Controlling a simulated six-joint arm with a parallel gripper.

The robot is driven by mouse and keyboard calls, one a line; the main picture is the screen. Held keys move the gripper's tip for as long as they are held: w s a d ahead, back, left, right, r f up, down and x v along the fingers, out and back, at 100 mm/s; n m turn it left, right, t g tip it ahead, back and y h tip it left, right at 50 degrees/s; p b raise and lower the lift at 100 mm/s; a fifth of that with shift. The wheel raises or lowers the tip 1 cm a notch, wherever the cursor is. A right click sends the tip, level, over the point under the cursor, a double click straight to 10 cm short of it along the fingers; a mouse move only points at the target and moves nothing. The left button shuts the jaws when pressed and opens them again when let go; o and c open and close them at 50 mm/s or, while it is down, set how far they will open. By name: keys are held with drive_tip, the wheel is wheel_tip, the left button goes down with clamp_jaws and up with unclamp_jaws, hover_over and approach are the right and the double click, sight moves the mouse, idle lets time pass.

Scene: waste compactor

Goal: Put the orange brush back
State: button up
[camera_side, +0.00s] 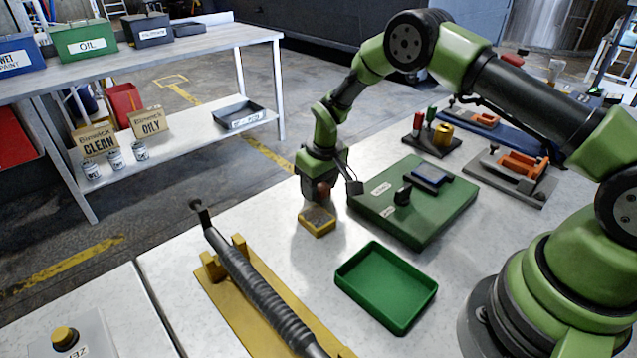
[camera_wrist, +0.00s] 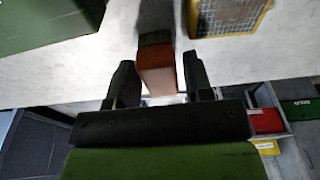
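The orange brush (camera_wrist: 157,78) is between the fingers of my gripper (camera_wrist: 160,75) in the wrist view. Its dark bristles (camera_wrist: 155,40) point away from the palm, toward the pale tabletop. The fingers stand close on both sides of it; I cannot tell whether both touch it. In the side view my gripper (camera_side: 322,190) points down just behind a small yellow-framed tray (camera_side: 318,222). A bit of the reddish brush (camera_side: 322,188) shows there, mostly hidden by the fingers. The tray's mesh surface is beside the brush at the upper right of the wrist view (camera_wrist: 228,14).
A green flat case (camera_side: 440,215) with small dark parts on it stands close right of my gripper. An empty green tray (camera_side: 386,288) lies in front. A ribbed shaft on a yellow stand (camera_side: 255,290) is front left. Orange-topped tool holders (camera_side: 515,170) stand farther right.

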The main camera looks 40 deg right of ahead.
drive_tip(key=shift+o, duration=0.6)
drive_tip(key=shift+r, duration=0.1)
wheel_tip(320, 180, up, 12)
drive_tip(key=s, duration=0.2)
wheel_tip(320, 180, up, 10)
drive_tip(key=m+t, duration=0.1)
drive_tip(key=t, duration=0.1)
hover_over(325, 188)
drive_tip(key=s, duration=0.5)
drive_tip(key=s+a+r+m+t+y, duration=0.1)
drive_tip(key=s+r, duration=0.3)
drive_tip(key=s, duration=0.6)
drive_tip(key=s+a+r+m+t+y, duration=0.1)
drive_tip(key=s+a+r+m+t, duration=0.1)
drive_tip(key=s, duration=0.8)
drive_tip(key=shift+v, duration=0.95)
drive_tip(key=shift+o, duration=0.5)
drive_tip(key=shift+w+a+r, duration=0.1)
drive_tip(key=shift+w+r, duration=0.05)
